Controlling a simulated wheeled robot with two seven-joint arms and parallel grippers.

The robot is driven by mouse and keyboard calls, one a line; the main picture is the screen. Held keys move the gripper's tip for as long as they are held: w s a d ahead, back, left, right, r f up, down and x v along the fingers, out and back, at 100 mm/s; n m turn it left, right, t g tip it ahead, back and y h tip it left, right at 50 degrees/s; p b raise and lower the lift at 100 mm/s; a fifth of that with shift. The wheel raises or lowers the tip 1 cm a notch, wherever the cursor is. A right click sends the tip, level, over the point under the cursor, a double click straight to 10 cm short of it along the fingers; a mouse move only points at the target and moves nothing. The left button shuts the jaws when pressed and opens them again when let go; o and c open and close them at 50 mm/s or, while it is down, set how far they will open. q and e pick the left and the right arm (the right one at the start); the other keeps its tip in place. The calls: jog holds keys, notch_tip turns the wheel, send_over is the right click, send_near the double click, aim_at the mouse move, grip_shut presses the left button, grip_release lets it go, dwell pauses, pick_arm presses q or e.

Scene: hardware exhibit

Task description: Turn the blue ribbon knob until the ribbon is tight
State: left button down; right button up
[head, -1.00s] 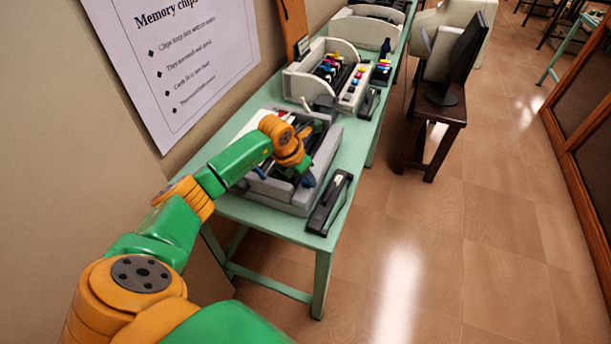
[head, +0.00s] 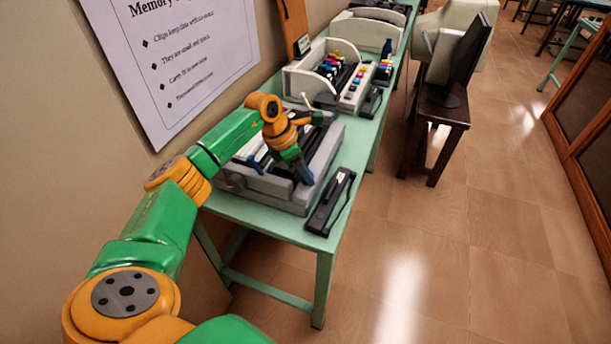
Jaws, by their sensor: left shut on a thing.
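A grey printer-like machine (head: 315,182) with an open top and dark parts inside stands on the near end of the green table. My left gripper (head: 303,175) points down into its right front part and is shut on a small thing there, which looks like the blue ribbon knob. The gripper mostly hides this knob. Another small blue part (head: 254,164) shows at the left inside the machine. The ribbon is too small and dark to judge whether it is slack or tight. My right gripper is out of view.
A black stapler-like tool (head: 331,202) lies at the table's (head: 275,229) right edge. Behind the machine stands a white tray (head: 300,84) with coloured parts. A wall poster (head: 190,60) is close on the left. A dark stool with a monitor (head: 467,55) stands right; the floor between is open.

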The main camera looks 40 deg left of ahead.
pick_arm(q)
jog(key=shift+m, duration=0.5)
jog(key=c, duration=0.5)
grip_release()
jog(key=b+v, duration=0.1)
jog(key=v, duration=0.6)
jog(key=shift+a, duration=0.1)
